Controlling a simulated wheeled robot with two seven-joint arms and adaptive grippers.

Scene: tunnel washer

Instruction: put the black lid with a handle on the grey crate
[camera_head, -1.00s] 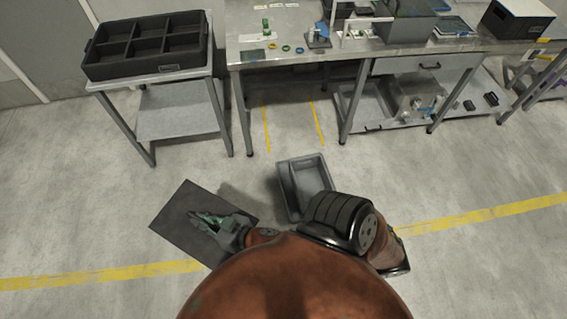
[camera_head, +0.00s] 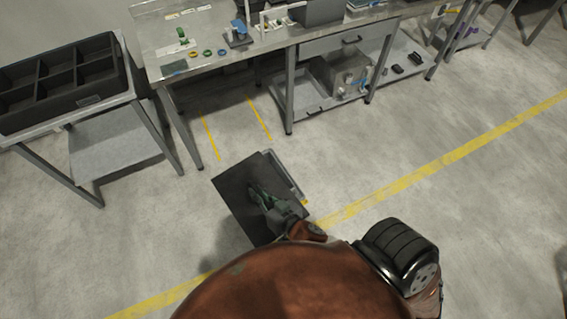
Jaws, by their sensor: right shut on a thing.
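The black lid (camera_head: 238,199) is a flat dark panel, tilted in the picture, in the middle of the head view. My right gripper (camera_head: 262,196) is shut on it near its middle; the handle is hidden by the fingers. The grey crate (camera_head: 291,172) is behind the lid from this view. Only a strip of its far and right rim shows; the rest is covered. The lid sits offset to the left of the crate in the picture, and I cannot tell whether they touch. My left gripper is not in view.
A steel workbench (camera_head: 215,50) with small items stands at the back. A side table at left carries a black divided tray (camera_head: 60,82). Yellow lines (camera_head: 440,165) mark the floor. The floor at right is clear.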

